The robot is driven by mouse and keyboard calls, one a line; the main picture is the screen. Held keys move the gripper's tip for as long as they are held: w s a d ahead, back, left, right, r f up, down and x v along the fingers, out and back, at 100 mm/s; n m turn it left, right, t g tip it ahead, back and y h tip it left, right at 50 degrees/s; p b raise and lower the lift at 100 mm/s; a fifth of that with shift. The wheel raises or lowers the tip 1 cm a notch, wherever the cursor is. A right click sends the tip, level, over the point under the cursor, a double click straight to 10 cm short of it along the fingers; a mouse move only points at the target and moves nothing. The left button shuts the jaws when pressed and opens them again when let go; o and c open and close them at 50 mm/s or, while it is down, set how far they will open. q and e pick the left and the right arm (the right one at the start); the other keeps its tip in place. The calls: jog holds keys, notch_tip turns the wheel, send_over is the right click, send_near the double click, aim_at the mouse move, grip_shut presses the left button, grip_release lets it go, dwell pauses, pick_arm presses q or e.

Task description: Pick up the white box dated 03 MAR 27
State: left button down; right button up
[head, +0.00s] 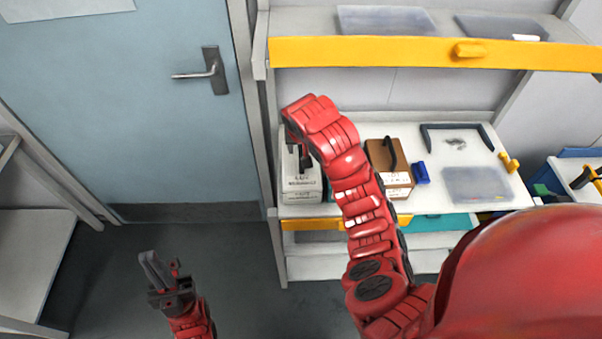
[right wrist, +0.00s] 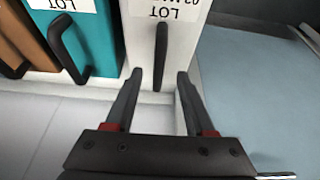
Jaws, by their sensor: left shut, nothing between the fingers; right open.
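The white box (head: 301,188) stands at the left end of the shelf, with a label on its front. In the right wrist view the white box (right wrist: 186,42) shows a black upright handle and a label, upside down, reading LOT and a partly cut-off "03 M". My right gripper (right wrist: 160,75) is open, its fingers either side of the handle's lower end in that view; contact cannot be told. In the head view my right gripper (head: 304,158) is at the box, partly hiding it. My left gripper (head: 152,266) is shut and empty, low over the floor at left.
A teal box (right wrist: 92,35) stands just left of the white box in the wrist view, with a brown box (right wrist: 20,38) beyond. The brown box (head: 386,157) also shows in the head view. A yellow-edged upper shelf (head: 380,51) overhangs. A blue door (head: 130,110) is at left.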

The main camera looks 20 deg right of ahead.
aim_at(301, 153)
jog(key=p+x, duration=0.2)
jog(key=x, duration=0.1)
jog(key=shift+s+f, duration=0.15)
jog(key=shift+s, duration=0.05)
jog(key=shift+x, duration=0.85)
grip_shut()
dwell(0.6)
